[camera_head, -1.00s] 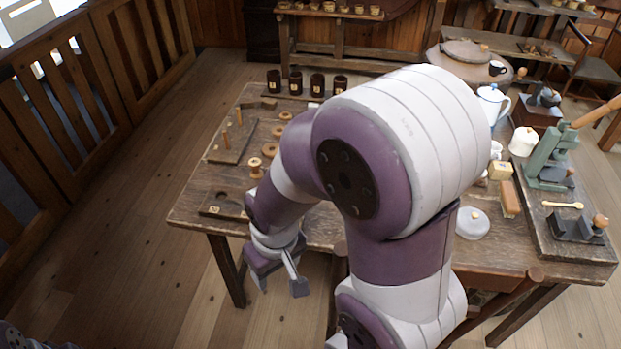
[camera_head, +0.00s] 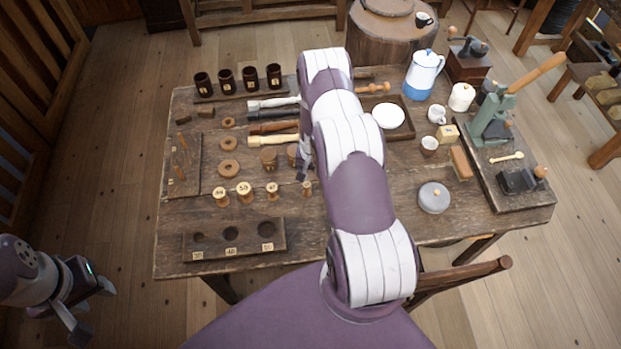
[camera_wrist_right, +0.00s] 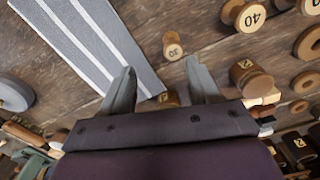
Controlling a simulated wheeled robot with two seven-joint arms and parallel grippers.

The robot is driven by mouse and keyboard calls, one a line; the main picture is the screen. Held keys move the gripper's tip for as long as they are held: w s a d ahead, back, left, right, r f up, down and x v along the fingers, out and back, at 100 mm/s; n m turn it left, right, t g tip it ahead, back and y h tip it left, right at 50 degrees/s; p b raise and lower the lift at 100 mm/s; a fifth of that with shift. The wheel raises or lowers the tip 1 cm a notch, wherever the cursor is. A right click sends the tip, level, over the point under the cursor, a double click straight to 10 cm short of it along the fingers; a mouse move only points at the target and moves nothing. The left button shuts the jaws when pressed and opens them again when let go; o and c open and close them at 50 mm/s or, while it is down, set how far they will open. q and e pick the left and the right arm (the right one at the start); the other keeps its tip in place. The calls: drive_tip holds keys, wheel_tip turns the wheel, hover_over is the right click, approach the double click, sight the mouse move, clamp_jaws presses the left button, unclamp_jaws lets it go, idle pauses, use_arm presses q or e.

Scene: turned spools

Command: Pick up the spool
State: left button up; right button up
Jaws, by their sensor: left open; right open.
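Several turned wooden spools with pale tops stand in a row on the table: a left one (camera_head: 221,198), a middle one (camera_head: 244,192), another (camera_head: 272,190) and a small one (camera_head: 308,188) at the right end. My right gripper (camera_wrist_right: 160,82) is open and empty. In the right wrist view a small numbered spool (camera_wrist_right: 173,46) stands just beyond its fingertips, apart from them; a larger spool marked 40 (camera_wrist_right: 243,14) is farther right. In the head view the right arm partly hides this gripper, just behind the small spool. My left gripper (camera_head: 90,308) is open and empty, left of the table.
A slotted wooden block with several round holes (camera_head: 235,240) lies at the front of the table (camera_head: 300,240). Dark cups (camera_head: 228,82) stand behind, with wooden rings (camera_head: 228,168) at left.

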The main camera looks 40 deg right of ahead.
sight(307, 185)
drive_tip(key=f, duration=0.1)
drive_tip(key=a+f+b, duration=0.1)
drive_tip(key=f, duration=0.1)
drive_tip(key=a+f, duration=0.1)
drive_tip(key=shift+w+f+b, duration=0.15)
drive_tip(key=shift+w+b, duration=0.15)
drive_tip(key=shift+b, duration=0.1)
drive_tip(key=f, duration=0.1)
drive_tip(key=f+b, duration=0.1)
drive_tip(key=w+d+f, duration=0.1)
wheel_tip(307, 185, down, 3)
drive_tip(key=shift+d+r+b, duration=0.1)
drive_tip(key=shift+d+b, duration=0.05)
drive_tip(key=shift+b, duration=0.95)
drive_tip(key=shift+s, duration=0.1)
drive_tip(key=shift+a, duration=0.35)
drive_tip(key=shift+w+d, duration=0.2)
drive_tip(key=c, duration=0.7)
drive_tip(key=shift+s, duration=0.1)
drive_tip(key=c, duration=0.4)
use_arm(q)
wheel_tip(307, 185, down, 7)
drive_tip(key=w, duration=0.1)
drive_tip(key=shift+a, duration=0.35)
